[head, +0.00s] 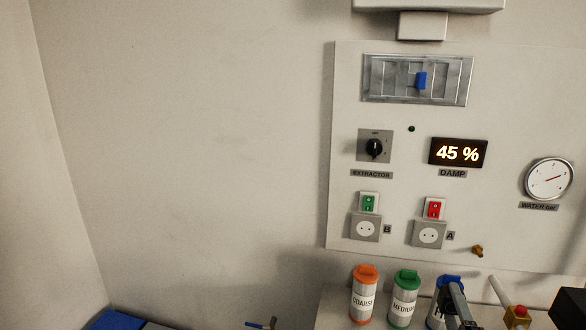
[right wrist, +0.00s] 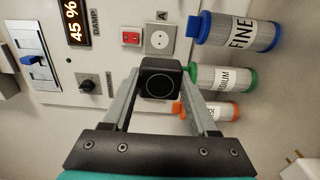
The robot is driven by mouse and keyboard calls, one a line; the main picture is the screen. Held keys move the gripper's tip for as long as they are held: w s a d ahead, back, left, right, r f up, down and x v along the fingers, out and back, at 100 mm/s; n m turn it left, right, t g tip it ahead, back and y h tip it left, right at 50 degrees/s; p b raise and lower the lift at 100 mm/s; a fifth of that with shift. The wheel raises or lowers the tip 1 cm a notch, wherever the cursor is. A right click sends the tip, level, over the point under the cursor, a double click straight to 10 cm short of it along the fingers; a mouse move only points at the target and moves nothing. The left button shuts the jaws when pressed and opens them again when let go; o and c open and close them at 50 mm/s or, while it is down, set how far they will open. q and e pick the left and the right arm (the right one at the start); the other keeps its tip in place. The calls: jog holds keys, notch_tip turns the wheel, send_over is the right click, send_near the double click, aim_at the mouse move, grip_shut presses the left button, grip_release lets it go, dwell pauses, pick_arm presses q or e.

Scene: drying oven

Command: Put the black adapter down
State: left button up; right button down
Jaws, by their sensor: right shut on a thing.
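The black adapter (right wrist: 160,78) shows in the right wrist view as a dark block with a round ring on its face. My right gripper (right wrist: 160,88) is shut on it, with one grey finger at each side. In that view the adapter is in front of the panel, beside socket A (right wrist: 158,40). In the head view my right gripper (head: 456,306) is at the bottom, over the blue-lidded bottle. I cannot make out the adapter there. Socket B (head: 366,228) and socket A (head: 429,234) are on the wall panel in the head view. My left gripper is not in view.
A ledge holds orange COARSE (head: 364,298), green MEDIUM (head: 404,300) and blue FINE (right wrist: 236,32) bottles. A red-and-yellow fitting (head: 517,316) stands to their right. A black block (head: 569,308) is at the right edge. The wall to the left is bare.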

pick_arm(q)
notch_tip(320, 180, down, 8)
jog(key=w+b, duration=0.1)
jog(key=b, duration=0.6)
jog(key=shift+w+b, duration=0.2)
jog(key=shift+b, duration=0.2)
pick_arm(e)
jog(key=s+a+f+n+y, duration=0.1)
jog(key=s+a+y, duration=0.3)
jog(key=s+a, duration=1)
jog(key=shift+s+a+f+n, duration=0.3)
jog(key=shift+s+a+n, duration=0.1)
jog(key=shift+a+n, duration=0.45)
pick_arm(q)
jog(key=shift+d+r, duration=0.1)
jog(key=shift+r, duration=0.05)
pick_arm(e)
jog(key=shift+w, duration=0.1)
